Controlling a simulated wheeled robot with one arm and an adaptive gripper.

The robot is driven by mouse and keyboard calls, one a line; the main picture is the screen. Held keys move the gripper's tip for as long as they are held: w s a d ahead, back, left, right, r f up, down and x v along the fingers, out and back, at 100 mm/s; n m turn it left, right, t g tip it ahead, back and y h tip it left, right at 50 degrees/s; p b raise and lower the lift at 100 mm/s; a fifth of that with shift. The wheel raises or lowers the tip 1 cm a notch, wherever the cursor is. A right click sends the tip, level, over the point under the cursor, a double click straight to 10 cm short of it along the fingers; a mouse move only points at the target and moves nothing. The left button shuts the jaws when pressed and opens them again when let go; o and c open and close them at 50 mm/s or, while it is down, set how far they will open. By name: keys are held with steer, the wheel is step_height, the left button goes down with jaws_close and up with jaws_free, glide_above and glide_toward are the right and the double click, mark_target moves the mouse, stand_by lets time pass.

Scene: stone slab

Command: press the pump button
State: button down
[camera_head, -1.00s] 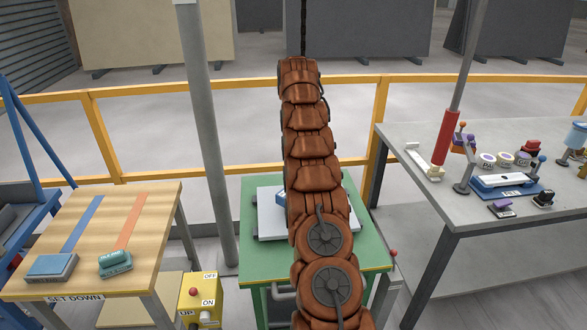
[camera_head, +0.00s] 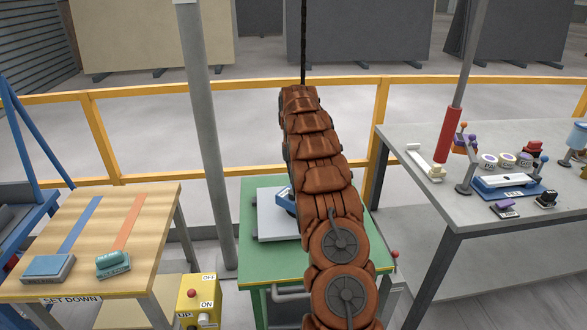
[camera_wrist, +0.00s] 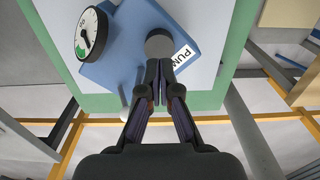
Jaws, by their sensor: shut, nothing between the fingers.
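The pump is a blue box (camera_wrist: 112,62) with a round white gauge (camera_wrist: 90,34) and a white label (camera_wrist: 182,57) reading "PUM", partly cut. Its round grey button (camera_wrist: 159,42) shows beside the label in the wrist view. My gripper (camera_wrist: 160,84) is shut and empty, its tips pointing at the blue box just below the button in the picture. I cannot tell whether the tips touch anything. In the head view a small part of the blue box (camera_head: 285,200) shows at the left of my arm; the button and my gripper are hidden there.
The pump is on a pale slab (camera_head: 270,222) on a green table (camera_head: 247,262). A yellow control box (camera_head: 187,301) with a red button stands front left. A wooden table (camera_head: 95,225) is at left, a cluttered grey table (camera_head: 447,201) at right. A yellow rail (camera_head: 240,169) runs behind.

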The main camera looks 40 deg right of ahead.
steer(key=shift+f+p, duration=0.65)
steer(key=shift+f, duration=1.3)
steer(key=shift+f+b, duration=0.95)
steer(key=shift+b, duration=0.15)
steer(key=shift+r, duration=0.1)
step_height(320, 180, up, 14)
steer(key=p, duration=0.1)
steer(key=shift+r, duration=0.1)
